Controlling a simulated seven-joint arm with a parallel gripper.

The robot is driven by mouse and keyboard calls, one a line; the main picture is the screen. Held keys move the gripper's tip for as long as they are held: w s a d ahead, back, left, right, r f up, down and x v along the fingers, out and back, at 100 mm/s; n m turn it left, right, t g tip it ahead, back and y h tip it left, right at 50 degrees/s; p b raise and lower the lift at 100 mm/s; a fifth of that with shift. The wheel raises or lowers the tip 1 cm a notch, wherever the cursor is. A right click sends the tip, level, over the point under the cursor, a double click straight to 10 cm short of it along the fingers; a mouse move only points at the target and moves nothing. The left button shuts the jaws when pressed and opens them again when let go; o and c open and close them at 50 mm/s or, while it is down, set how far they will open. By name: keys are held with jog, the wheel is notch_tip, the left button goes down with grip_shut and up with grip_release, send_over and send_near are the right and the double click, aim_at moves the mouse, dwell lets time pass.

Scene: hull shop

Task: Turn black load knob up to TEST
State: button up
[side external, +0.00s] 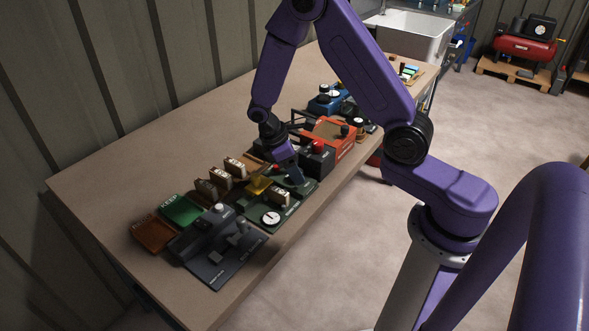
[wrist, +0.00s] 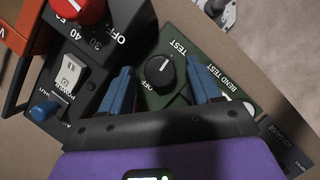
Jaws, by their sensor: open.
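The black load knob (wrist: 169,77) sits on a green panel (wrist: 212,58) in the wrist view. A short white line on the knob points toward the top of the picture. "OFF" is printed below left of the knob and "TEST" above it; "BEND TEST" runs along the panel to the right. My gripper (wrist: 161,71) is open, with one blue finger on each side of the knob and a gap on both sides. In the side view my gripper (side external: 292,173) is low over the green panel (side external: 298,194), and the knob is hidden there.
A black box with a red knob (wrist: 80,10) and a rocker switch (wrist: 69,73) stands close left of my fingers. In the side view, a dial (side external: 270,217), a dark grey fixture (side external: 215,245), a green tray (side external: 181,210) and an orange-red unit (side external: 330,135) crowd the bench.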

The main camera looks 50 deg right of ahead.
jog(key=shift+s+d+f, duration=0.1)
jog(key=shift+d+f, duration=0.05)
jog(key=shift+f, duration=0.25)
jog(key=shift+c, duration=0.4)
jog(key=c, duration=1)
jog(key=shift+o, duration=0.2)
jog(key=shift+m, duration=0.5)
jog(key=o, duration=1)
jog(key=shift+o, duration=0.2)
jog(key=shift+r, duration=0.1)
jog(key=v, duration=1.7)
jog(key=shift+w+r, duration=0.15)
jog(key=shift+w, duration=0.1)
